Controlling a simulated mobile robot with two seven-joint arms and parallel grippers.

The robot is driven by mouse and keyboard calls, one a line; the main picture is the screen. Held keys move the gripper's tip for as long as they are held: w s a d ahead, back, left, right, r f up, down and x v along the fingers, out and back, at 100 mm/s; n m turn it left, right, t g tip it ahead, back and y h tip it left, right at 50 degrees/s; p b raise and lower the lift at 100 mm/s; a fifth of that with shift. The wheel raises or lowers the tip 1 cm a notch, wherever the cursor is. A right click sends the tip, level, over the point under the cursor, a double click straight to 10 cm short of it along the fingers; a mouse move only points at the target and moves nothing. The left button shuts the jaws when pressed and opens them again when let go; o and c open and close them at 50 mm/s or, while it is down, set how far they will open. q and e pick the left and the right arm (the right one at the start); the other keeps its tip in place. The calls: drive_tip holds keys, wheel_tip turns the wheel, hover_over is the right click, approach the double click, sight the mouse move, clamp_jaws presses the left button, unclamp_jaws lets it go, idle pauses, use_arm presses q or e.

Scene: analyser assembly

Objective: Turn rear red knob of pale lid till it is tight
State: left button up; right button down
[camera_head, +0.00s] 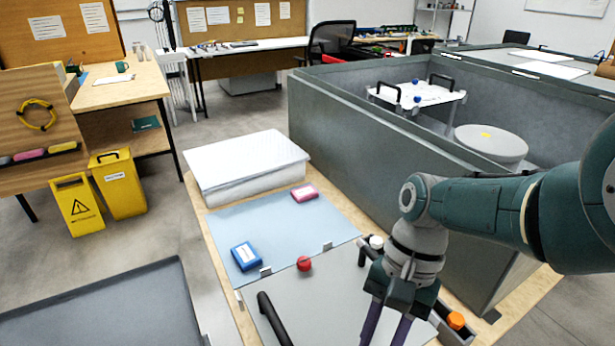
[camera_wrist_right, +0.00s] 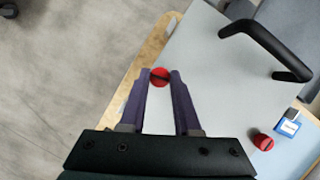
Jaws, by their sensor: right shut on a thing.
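The pale lid (camera_head: 330,300) lies flat on the wooden table, with a black handle (camera_head: 272,318) on it. In the right wrist view one red knob (camera_wrist_right: 159,77) is between the fingertips of my right gripper (camera_wrist_right: 160,80), near the lid's edge. My right gripper is shut on this knob, and its fingers point down over the lid in the head view. The head view cuts off the fingertips and that knob. Another red knob (camera_head: 304,263) sits free at the lid's far edge; it also shows in the right wrist view (camera_wrist_right: 263,141). My left gripper is not in view.
A blue box (camera_head: 246,256) and a pink box (camera_head: 305,193) lie on a blue-grey mat (camera_head: 285,225). A white case (camera_head: 245,165) stands behind. A dark tray holds an orange cap (camera_head: 456,320) right of my gripper. A large grey housing (camera_head: 360,140) stands behind my right arm.

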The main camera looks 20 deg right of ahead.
drive_tip(key=m+p, duration=0.1)
drive_tip(key=m, duration=0.1)
drive_tip(key=m+t+p, duration=0.2)
drive_tip(key=m, duration=0.1)
drive_tip(key=shift+s+r+m+y, duration=0.25)
drive_tip(key=shift+m+y, duration=0.05)
drive_tip(key=shift+y, duration=0.1)
drive_tip(key=m+t+p, duration=0.2)
drive_tip(key=m+p, duration=0.1)
drive_tip(key=m, duration=0.2)
drive_tip(key=shift+s+a+p, duration=0.1)
drive_tip(key=shift+a+p, duration=0.05)
drive_tip(key=shift+p, duration=0.15)
drive_tip(key=m+t+h+p, duration=0.1)
drive_tip(key=m, duration=0.3)
drive_tip(key=shift+s+f+p, duration=0.1)
drive_tip(key=shift+p, duration=0.2)
drive_tip(key=shift+m+t+h+p, duration=0.3)
drive_tip(key=shift+m+t+h, duration=0.15)
drive_tip(key=shift+m, duration=0.65)
drive_tip(key=shift+a+f+m+t+h+p, duration=0.1)
drive_tip(key=shift+m+t+h+p, duration=0.25)
drive_tip(key=shift+m, duration=0.85)
drive_tip(key=shift+m+h, duration=0.3)
drive_tip(key=shift+m, duration=0.4)
drive_tip(key=c, duration=0.6)
unclamp_jaws()
